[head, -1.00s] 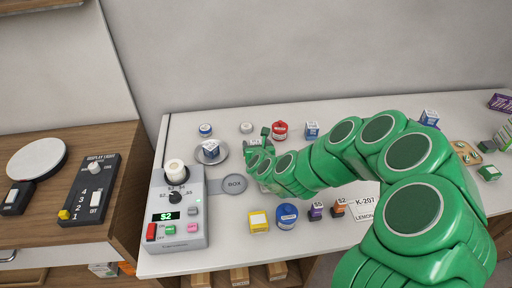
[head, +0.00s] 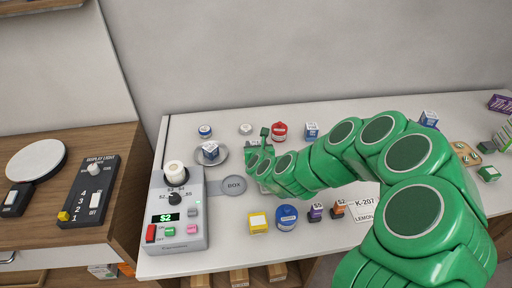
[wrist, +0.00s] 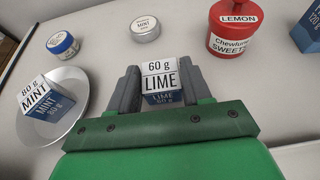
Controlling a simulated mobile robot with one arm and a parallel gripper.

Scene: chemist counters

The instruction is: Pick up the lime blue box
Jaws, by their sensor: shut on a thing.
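The lime blue box (wrist: 160,80) has a white top marked "60 g LIME" and a blue lower part. In the wrist view it sits between the two grey fingers of my gripper (wrist: 160,92), which are shut on its sides. Whether it is clear of the counter cannot be told. In the head view my gripper (head: 258,150) is at the end of my green arm, right of the round metal plate, and the box there is mostly hidden.
A mint blue box (wrist: 46,100) lies on the metal plate (wrist: 75,118) at the left. A mint jar (wrist: 62,44), a mint tin (wrist: 145,29) and a red lemon jar (wrist: 233,32) stand beyond my gripper. The grey machine (head: 178,215) stands at the counter's left end.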

